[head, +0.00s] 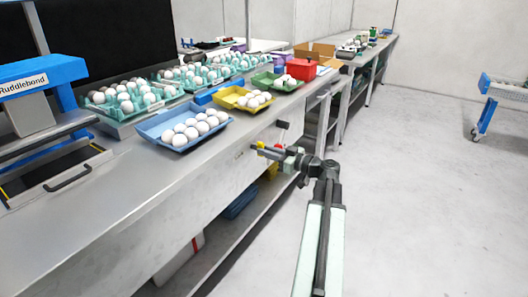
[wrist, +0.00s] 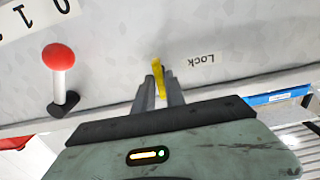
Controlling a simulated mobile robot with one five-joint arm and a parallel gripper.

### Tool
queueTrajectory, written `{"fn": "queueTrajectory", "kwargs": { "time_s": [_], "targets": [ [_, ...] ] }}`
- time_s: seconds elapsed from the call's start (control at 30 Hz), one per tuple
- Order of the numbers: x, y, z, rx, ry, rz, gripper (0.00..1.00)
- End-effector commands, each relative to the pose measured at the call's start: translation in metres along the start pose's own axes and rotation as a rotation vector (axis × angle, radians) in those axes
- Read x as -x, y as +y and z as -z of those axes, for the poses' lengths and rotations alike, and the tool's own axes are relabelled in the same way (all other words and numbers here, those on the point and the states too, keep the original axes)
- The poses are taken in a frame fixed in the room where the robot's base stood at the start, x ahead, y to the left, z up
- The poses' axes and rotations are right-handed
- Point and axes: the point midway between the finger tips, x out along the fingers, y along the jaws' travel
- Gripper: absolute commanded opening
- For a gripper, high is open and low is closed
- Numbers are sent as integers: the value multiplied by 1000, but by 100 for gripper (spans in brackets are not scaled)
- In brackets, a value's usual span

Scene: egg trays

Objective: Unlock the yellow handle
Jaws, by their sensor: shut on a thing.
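The yellow handle (wrist: 157,68) sticks out from the grey front panel of the bench in the wrist view. My gripper (wrist: 159,84) has its two fingers close on either side of it and is shut on it. The fingers hide the handle's lower part. The word Lock (wrist: 201,59) appears upside down on the panel, right of the handle. In the head view, a bit of the yellow handle (head: 261,145) shows at my gripper (head: 262,151), by the bench's front face.
A red-knobbed lever (wrist: 59,60) stands left of the handle in the wrist view. On the bench (head: 120,190) are a blue tray (head: 152,132) and a yellow tray (head: 232,103) of eggs.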

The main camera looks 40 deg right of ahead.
Motion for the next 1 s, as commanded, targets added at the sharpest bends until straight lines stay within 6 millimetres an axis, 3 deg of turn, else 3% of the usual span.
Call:
{"fn": "queueTrajectory", "kwargs": {
  "time_s": [0.1,0.13,0.2,0.57,1.0],
  "targets": [
    [-2,-2,0,-2,0,5,0],
    [-2,-2,0,-3,0,5,24],
    [-1,-2,0,-3,0,4,41],
    [3,0,0,-5,0,1,41],
    [44,0,0,-5,0,-1,41]
  ]
}}
